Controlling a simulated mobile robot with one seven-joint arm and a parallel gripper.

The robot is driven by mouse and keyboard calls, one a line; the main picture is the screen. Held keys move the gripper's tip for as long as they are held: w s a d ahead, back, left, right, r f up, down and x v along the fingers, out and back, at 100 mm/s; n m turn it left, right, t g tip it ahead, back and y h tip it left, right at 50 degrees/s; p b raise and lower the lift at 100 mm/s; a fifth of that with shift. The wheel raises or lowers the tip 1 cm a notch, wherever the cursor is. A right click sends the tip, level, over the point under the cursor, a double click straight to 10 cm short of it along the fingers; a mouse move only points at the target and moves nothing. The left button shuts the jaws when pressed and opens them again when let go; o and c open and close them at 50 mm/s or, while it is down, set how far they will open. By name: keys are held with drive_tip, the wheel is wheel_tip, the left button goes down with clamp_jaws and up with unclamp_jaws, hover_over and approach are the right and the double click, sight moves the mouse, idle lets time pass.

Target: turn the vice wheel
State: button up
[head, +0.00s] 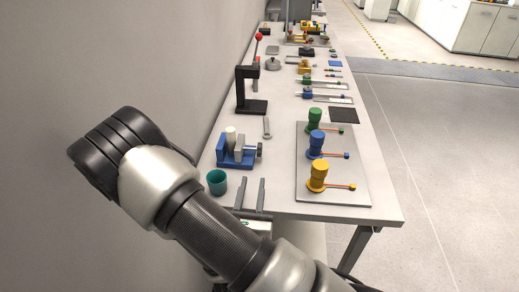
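A blue vice (226,158) sits on the table near its left edge, with a pale cylinder (231,136) standing between its jaws. A dark grey round part, which looks like the vice wheel (259,149), is at its right end. My gripper (251,181) is at the near end of the table, below the vice in the picture. Its two grey fingers are parallel and apart, with nothing between them. It appears clear of the wheel. The gripper's height above the table is hard to tell.
A teal cup (217,183) stands just left of my gripper. A grey board (351,190) with green, blue and yellow valves is to the right. A wrench (267,128) and a black press (251,105) are beyond the vice. A wall runs along the left.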

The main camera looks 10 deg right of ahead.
sight(259, 151)
drive_tip(key=x, duration=1.7)
drive_tip(key=shift+w, duration=0.1)
drive_tip(key=shift+c, duration=0.5)
clamp_jaws()
